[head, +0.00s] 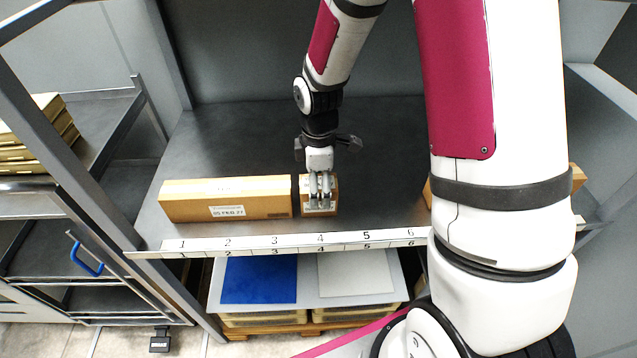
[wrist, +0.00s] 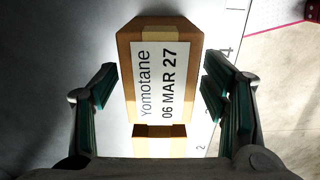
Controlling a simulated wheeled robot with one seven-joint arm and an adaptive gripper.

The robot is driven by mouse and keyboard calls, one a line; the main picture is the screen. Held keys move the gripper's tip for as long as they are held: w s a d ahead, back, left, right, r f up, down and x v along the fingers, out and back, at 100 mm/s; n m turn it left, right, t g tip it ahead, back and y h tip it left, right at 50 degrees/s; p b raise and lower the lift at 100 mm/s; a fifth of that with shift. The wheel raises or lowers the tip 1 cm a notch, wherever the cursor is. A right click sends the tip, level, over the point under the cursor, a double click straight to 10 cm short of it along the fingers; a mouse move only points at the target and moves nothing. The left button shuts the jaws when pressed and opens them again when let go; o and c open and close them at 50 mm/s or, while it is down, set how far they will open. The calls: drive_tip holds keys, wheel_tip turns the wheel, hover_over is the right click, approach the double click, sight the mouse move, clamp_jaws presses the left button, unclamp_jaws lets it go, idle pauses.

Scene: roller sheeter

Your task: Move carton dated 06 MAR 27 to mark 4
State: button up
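The carton dated 06 MAR 27 (wrist: 160,32) is brown, with a white "Yomotane" label facing the wrist camera. In the head view the small carton (head: 305,208) under my gripper stands on the shelf behind mark 4 (head: 321,240). My gripper (head: 320,188) points down over it and partly hides it. In the wrist view my gripper (wrist: 160,82) is open, with one finger on each side of the carton. A gap shows at the left finger; contact at the right finger is unclear.
A long carton (head: 185,203) lies close to the left, behind marks 1 to 3. Another carton (head: 578,178) is mostly hidden behind my arm at the right. The numbered strip (head: 275,243) runs along the shelf's front edge. The shelf (head: 230,140) is clear behind the cartons.

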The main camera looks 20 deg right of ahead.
drive_tip(key=s+r+m+t, duration=0.1)
drive_tip(key=s+r+m, duration=0.25)
drive_tip(key=r, duration=0.75)
drive_tip(key=s+r+m+t, duration=0.1)
drive_tip(key=s+r+m, duration=0.25)
drive_tip(key=r, duration=0.85)
drive_tip(key=s+r+m+t, duration=0.3)
drive_tip(key=s+m, duration=0.4)
drive_tip(key=s, duration=0.5)
drive_tip(key=shift+s+r, duration=0.35)
drive_tip(key=shift+r, duration=0.2)
drive_tip(key=shift+d, duration=0.1)
